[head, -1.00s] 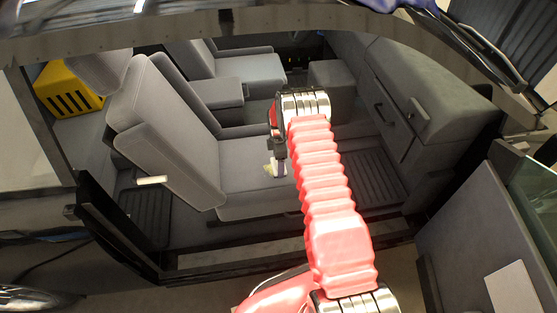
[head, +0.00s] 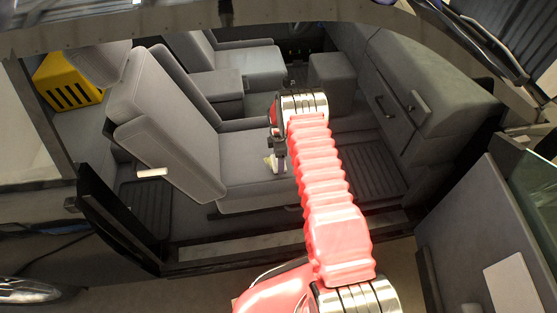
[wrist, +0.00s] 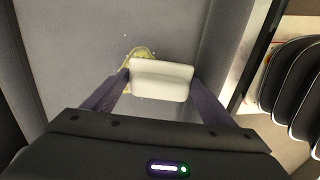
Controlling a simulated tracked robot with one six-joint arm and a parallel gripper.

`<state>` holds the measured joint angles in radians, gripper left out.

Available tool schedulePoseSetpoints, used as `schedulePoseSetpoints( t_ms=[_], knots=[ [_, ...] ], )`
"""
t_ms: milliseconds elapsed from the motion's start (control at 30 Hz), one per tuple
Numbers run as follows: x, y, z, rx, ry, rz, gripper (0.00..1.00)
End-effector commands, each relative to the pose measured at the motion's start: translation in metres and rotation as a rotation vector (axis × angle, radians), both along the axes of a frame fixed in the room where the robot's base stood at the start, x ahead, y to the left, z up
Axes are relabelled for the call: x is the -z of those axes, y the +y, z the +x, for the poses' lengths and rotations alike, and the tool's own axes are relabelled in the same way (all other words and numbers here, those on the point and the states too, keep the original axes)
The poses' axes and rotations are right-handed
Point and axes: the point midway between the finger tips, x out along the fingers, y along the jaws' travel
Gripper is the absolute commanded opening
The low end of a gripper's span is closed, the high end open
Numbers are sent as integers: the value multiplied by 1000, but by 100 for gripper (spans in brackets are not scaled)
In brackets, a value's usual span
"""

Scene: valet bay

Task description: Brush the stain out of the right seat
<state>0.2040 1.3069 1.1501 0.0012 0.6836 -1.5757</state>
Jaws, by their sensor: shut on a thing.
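The right seat (head: 245,172) is the near grey seat in the head view, and its cushion (wrist: 85,50) fills much of the wrist view. My gripper (wrist: 160,95) is shut on a white block-shaped brush (wrist: 160,82), one dark finger at each end. A yellowish stain (wrist: 134,57) with small pale specks shows on the cushion, just beyond the brush's far left edge. The brush covers part of it. Bristles are hidden, and I cannot tell whether they touch the fabric. In the head view my gripper (head: 277,160) is low over the cushion.
The seat's backrest (head: 165,115) rises left of my gripper. The dashboard (head: 440,95) is to the right, the other seat (head: 225,70) beyond. A yellow crate (head: 68,80) stands behind. The door sill (head: 240,248) and open door (head: 485,235) flank my arm.

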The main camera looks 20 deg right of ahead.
Motion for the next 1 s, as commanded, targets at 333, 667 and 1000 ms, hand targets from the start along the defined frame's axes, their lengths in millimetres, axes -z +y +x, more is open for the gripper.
schedulePoseSetpoints(
  t_ms=[333, 667, 1000],
  knots=[
    [3, 0, 0, 0, 0, 0, 60],
    [8, 0, 0, 0, 0, 0, 60],
    [12, 0, 0, 0, 0, 0, 60]
  ],
)
